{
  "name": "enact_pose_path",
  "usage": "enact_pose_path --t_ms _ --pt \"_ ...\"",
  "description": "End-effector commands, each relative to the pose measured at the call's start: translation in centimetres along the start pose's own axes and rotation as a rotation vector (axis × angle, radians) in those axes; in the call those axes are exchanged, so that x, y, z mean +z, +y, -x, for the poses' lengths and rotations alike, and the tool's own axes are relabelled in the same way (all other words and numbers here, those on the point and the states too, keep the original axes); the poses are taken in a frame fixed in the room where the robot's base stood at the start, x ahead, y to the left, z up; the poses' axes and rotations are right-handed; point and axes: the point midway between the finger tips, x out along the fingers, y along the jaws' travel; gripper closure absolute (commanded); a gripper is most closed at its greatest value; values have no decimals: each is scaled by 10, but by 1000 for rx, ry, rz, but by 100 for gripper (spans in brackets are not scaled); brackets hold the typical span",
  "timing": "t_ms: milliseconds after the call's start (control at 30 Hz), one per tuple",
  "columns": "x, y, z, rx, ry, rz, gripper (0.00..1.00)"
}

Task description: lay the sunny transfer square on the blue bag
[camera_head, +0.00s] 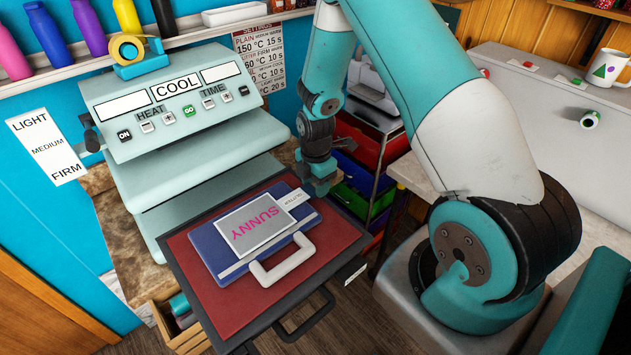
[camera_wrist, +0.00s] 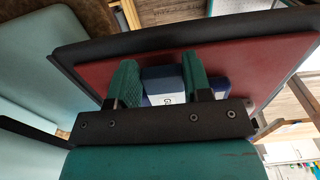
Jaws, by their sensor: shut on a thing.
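The sunny transfer square (camera_head: 254,226) is a pale grey sheet with pink SUNNY lettering and a pale tab marked GLITTER (camera_head: 291,199). It lies over the middle of the blue bag (camera_head: 214,247), which has a white handle (camera_head: 283,262) toward the front. My gripper (camera_head: 317,186) is low at the bag's far right edge, at the end of the tab. In the wrist view, the green fingers of my gripper (camera_wrist: 160,75) stand on both sides of a pale tab end (camera_wrist: 166,100). The exact contact between square and bag is hidden.
The bag lies on the red pad (camera_head: 213,300) of the pulled-out press tray. The heat press (camera_head: 180,110) stands behind left, its display reading COOL. Coloured drawers (camera_head: 362,175) stand just right of my gripper. A wooden crate (camera_head: 185,335) sits below left.

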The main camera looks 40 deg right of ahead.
Motion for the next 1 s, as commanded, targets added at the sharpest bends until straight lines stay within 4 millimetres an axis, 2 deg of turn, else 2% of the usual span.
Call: enact_pose_path --t_ms 167,200,300,567,700,867,1000 --pt "0 0 0 0 0 0 97" --pt "0 0 0 0 0 0 48" --pt "0 0 0 0 0 0 25" --pt "0 0 1 0 0 0 25" --pt "0 0 8 1 0 0 25" --pt "0 1 32 6 -1 0 25" --pt "0 1 66 8 -2 0 25"
